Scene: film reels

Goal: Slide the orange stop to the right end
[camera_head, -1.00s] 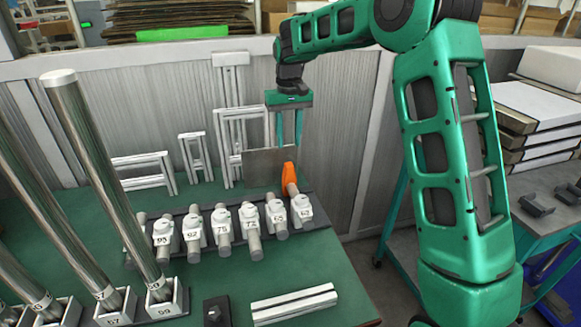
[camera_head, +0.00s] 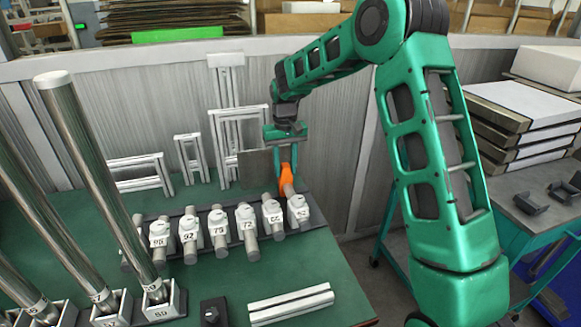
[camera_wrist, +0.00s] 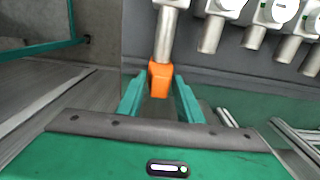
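The orange stop (camera_head: 287,178) is at the right end of the dark rack (camera_head: 317,213), behind the rightmost of a row of grey cylinders with white numbered heads. In the wrist view the orange stop (camera_wrist: 160,79) lies between the two teal fingertips, beside the end of a metal cylinder. My gripper (camera_head: 286,170) points down over the stop from behind the row. In the wrist view my gripper (camera_wrist: 161,80) looks open, its fingers on either side of the stop with little room. Whether they touch it is unclear.
Several tall steel tubes (camera_head: 100,180) stand in white holders at the left. White frames (camera_head: 240,125) stand along the back of the green table. A pale bar (camera_head: 290,304) and a small dark block (camera_head: 214,312) lie in front. The table ends right of the rack.

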